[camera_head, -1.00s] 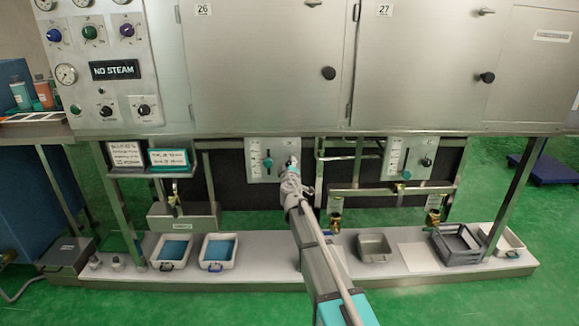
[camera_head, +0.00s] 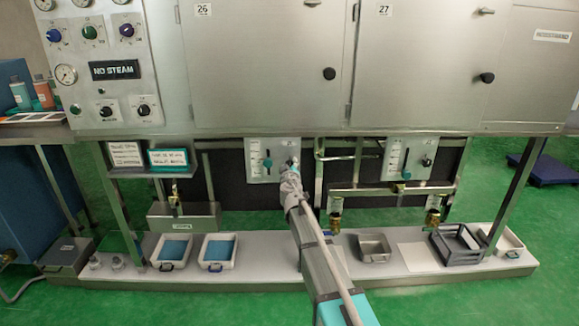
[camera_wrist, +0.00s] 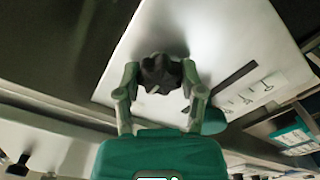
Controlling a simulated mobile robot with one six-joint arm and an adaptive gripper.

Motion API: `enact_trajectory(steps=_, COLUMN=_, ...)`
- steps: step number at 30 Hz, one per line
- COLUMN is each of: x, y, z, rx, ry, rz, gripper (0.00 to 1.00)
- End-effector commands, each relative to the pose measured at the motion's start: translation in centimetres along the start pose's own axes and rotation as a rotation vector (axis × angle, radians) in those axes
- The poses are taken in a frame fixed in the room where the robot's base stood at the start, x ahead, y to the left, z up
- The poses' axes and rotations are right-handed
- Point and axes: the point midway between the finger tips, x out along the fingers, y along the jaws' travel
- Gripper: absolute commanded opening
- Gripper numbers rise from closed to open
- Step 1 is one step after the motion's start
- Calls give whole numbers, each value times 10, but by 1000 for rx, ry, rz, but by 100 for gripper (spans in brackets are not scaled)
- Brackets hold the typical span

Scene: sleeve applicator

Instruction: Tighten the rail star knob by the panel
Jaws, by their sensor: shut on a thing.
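The black star knob (camera_wrist: 160,74) sits on a pale panel (camera_wrist: 215,35) in the wrist view. My gripper (camera_wrist: 160,78) is shut on the knob, with one finger on each side of it. In the head view my gripper (camera_head: 291,168) is at the right part of the left small panel (camera_head: 259,173) under the machine. The knob is hidden there behind my gripper and arm.
A teal lever (camera_head: 267,162) in a slot is left of my gripper on the same panel. A second panel (camera_head: 394,160) with a black knob (camera_head: 427,162) is to the right. Pipes (camera_head: 345,191) run between them. Trays (camera_head: 218,252) stand on the low shelf below.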

Motion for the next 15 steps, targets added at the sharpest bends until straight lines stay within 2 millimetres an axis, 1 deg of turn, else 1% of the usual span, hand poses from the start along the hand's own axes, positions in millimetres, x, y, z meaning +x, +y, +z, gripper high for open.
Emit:
enact_trajectory(steps=1, x=0, y=0, z=0, rx=2, ry=-1, rz=0, gripper=57)
enact_trajectory(steps=3, x=0, y=0, z=0, rx=2, ry=-1, rz=0, gripper=70)
enact_trajectory(steps=6, x=0, y=0, z=0, rx=1, ry=0, rz=0, gripper=86)
enact_trajectory(steps=15, x=0, y=0, z=0, rx=0, ry=0, rz=0, gripper=86)
